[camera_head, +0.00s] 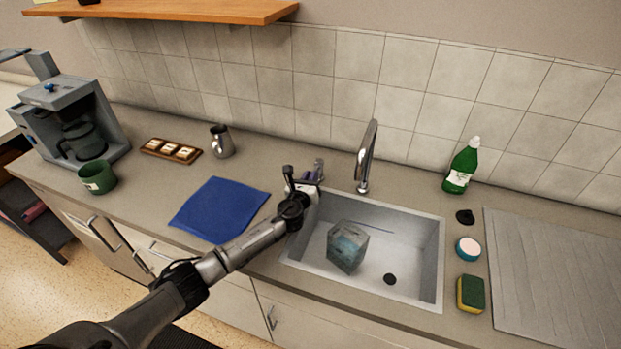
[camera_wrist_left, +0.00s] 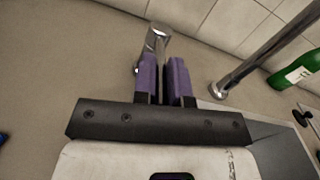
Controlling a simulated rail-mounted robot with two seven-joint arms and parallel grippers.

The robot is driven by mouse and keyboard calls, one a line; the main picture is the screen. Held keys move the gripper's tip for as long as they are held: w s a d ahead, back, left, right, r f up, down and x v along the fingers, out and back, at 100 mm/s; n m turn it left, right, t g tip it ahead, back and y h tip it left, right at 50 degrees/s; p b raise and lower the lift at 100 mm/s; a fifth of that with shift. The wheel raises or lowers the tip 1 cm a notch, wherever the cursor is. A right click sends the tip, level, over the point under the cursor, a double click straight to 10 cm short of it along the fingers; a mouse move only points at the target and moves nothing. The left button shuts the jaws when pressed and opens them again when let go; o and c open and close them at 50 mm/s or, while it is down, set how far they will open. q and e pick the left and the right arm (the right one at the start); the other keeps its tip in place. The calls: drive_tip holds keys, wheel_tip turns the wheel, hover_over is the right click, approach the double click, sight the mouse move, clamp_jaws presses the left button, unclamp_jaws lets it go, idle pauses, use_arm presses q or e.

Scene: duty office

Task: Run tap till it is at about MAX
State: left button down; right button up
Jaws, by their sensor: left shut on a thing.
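The tap spout (camera_head: 367,157) rises behind the sink (camera_head: 429,240) and curves forward. In the left wrist view, the lower part of the spout (camera_wrist_left: 262,65) stands to the right of my fingers. My left gripper (camera_head: 312,176) is at the back left of the sink. Its purple fingers (camera_wrist_left: 166,82) are shut on the chrome tap handle (camera_wrist_left: 157,38), which stands left of the spout. A clear, bluish container (camera_head: 347,246) stands in the sink, in front of the spout. I cannot make out a MAX mark or its water level. My right gripper is not in view.
A dark drain (camera_head: 390,279) is right of the container. A green bottle (camera_head: 461,168), black plug (camera_head: 465,216), round blue-and-white item (camera_head: 467,248) and sponge (camera_head: 470,294) stand right of the sink. A blue cloth (camera_head: 219,208), metal jug (camera_head: 222,141), green mug (camera_head: 97,178) and coffee machine (camera_head: 70,115) are left.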

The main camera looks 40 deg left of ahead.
use_arm(q)
drive_tip(key=shift+s+a+f+m+t+h+b, duration=0.1)
drive_tip(key=shift+a+m+t+h+b, duration=0.2)
drive_tip(key=shift+h, duration=0.2)
drive_tip(key=shift+s+a+f+m+t+h+b, duration=0.15)
drive_tip(key=shift+a+m+h, duration=0.15)
drive_tip(key=shift+m+h, duration=0.15)
drive_tip(key=shift+a+r+m+h+b, duration=0.2)
drive_tip(key=shift+a+m+h+b, duration=0.25)
drive_tip(key=shift+h, duration=0.5)
drive_tip(key=shift+d, duration=0.1)
drive_tip(key=c, duration=1.2)
unclamp_jaws()
drive_tip(key=shift+o, duration=0.2)
drive_tip(key=shift+s, duration=0.1)
